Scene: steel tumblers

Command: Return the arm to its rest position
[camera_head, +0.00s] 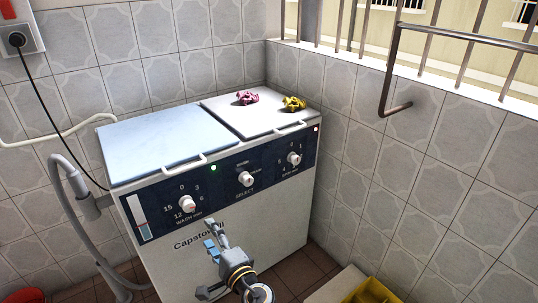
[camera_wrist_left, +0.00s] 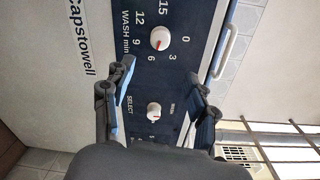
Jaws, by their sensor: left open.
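My left gripper (camera_head: 212,256) is in front of the lower front panel of the white twin-tub washing machine (camera_head: 235,236), below the control strip. Its two fingers are spread apart and nothing is between them. In the left wrist view the open fingers (camera_wrist_left: 160,80) show dark against the machine's front. The SELECT knob (camera_wrist_left: 154,112) appears in the gap between them, and the WASH knob (camera_wrist_left: 160,38) is beyond; I see no contact with either. My right gripper is in neither view.
Both lids are shut: the blue-white wash lid (camera_head: 155,140) and the grey spin lid (camera_head: 232,118). A pink cloth (camera_head: 247,98) and a yellow cloth (camera_head: 294,103) lie on the spin lid. A grey hose (camera_head: 75,205) stands left; a yellow crate (camera_head: 372,291) is at lower right.

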